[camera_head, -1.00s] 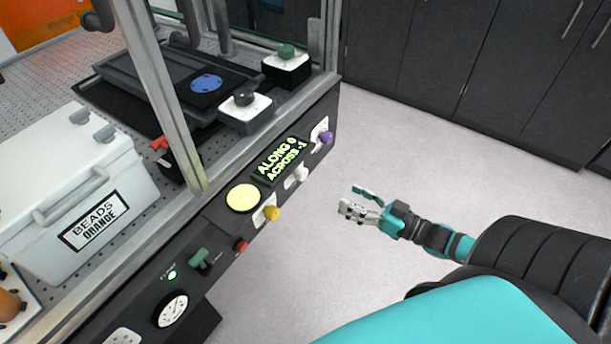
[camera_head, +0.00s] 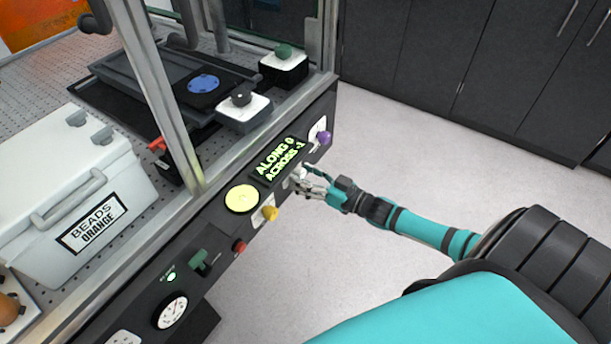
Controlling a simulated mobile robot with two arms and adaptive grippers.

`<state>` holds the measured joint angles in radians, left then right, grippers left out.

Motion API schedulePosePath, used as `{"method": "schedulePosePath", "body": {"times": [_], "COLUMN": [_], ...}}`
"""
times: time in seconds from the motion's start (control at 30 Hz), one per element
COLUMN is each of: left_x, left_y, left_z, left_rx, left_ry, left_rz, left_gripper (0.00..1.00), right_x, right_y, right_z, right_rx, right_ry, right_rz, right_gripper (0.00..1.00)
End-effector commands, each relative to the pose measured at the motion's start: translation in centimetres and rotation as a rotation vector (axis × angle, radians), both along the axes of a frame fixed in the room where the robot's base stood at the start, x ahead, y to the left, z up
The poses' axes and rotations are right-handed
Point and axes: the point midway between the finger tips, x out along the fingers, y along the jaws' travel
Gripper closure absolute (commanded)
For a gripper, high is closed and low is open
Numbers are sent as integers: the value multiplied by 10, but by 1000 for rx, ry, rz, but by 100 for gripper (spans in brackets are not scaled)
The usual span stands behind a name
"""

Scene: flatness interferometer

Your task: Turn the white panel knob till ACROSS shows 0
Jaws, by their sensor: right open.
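The white panel knob (camera_head: 299,173) sits on the dark front panel, just below the lit display (camera_head: 278,160). The display reads ALONG 0 and ACROSS -1. My right gripper (camera_head: 303,183) is at the white knob with its fingers open. The fingers partly cover the knob, and I cannot tell whether they touch it. My left gripper is not in view.
A purple knob (camera_head: 324,138) is up and right of the white knob; a yellow knob (camera_head: 269,213) is down and left. A yellow disc (camera_head: 241,198), red button (camera_head: 239,246) and green switch (camera_head: 201,261) share the panel. Open floor (camera_head: 400,150) lies right.

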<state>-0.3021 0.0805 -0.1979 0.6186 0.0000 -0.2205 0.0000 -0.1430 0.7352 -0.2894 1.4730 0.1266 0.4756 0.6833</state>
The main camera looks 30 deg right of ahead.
Motion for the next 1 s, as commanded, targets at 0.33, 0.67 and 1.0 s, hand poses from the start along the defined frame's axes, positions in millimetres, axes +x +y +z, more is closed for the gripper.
{"method": "schedulePosePath", "body": {"times": [0.33, 0.67, 1.0], "left_x": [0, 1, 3], "left_y": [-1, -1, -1], "left_z": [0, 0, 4], "left_rx": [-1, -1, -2], "left_ry": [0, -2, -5], "left_rz": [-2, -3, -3], "left_gripper": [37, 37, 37], "right_x": [0, 0, 0], "right_y": [0, 0, 0], "right_z": [0, 0, 1], "right_rx": [0, -8, -147], "right_ry": [0, -4, -62], "right_rz": [0, 0, -1], "right_gripper": [78, 98, 98]}}
